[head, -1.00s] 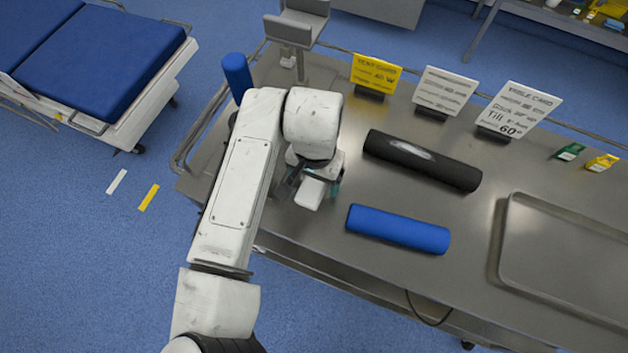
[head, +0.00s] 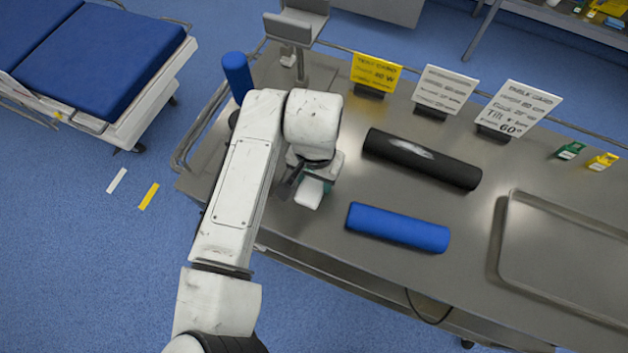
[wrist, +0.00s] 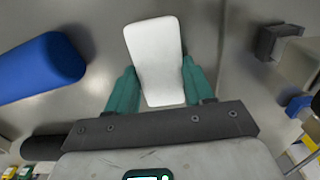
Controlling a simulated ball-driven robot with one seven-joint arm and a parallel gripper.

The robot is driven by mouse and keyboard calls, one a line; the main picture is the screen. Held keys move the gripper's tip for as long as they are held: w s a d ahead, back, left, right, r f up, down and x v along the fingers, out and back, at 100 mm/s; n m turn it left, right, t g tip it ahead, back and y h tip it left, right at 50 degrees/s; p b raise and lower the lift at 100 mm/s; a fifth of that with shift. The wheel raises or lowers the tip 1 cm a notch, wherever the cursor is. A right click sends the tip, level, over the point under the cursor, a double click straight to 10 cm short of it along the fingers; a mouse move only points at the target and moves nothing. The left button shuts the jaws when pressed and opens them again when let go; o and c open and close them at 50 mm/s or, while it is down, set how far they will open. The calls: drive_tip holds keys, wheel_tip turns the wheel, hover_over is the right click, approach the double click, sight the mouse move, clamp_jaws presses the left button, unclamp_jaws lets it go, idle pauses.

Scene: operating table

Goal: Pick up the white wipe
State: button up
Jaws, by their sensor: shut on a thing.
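The white wipe (wrist: 156,55) is a small white block with rounded corners. In the wrist view it sits between the two teal fingers of my gripper (wrist: 155,90), which are shut on its sides. In the head view the wipe (head: 309,193) shows below my gripper (head: 313,180), over the left part of the steel table (head: 300,222). My arm and wrist hide part of the gripper there. I cannot tell whether the wipe touches the table.
A blue roll (head: 398,228) and a black roll (head: 422,160) lie to the right of my gripper. Upright cards, including a yellow one (head: 376,72), stand along the back. A shallow metal tray (head: 503,240) is at the right. A blue cylinder (head: 237,75) stands at the left corner.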

drive_tip(key=shift+r, duration=0.15)
drive_tip(key=shift+r, duration=0.6)
drive_tip(key=s+r, duration=0.2)
drive_tip(key=s+r+b, duration=0.1)
drive_tip(key=r, duration=0.2)
drive_tip(key=s+r, duration=0.2)
drive_tip(key=shift+s+d+r, duration=0.15)
drive_tip(key=shift+s+r, duration=0.2)
drive_tip(key=s+r+b, duration=0.1)
drive_tip(key=s+r, duration=0.2)
drive_tip(key=s, duration=0.5)
drive_tip(key=shift+d+r+b, duration=0.35)
drive_tip(key=shift+r+b, duration=0.05)
drive_tip(key=shift+s, duration=0.1)
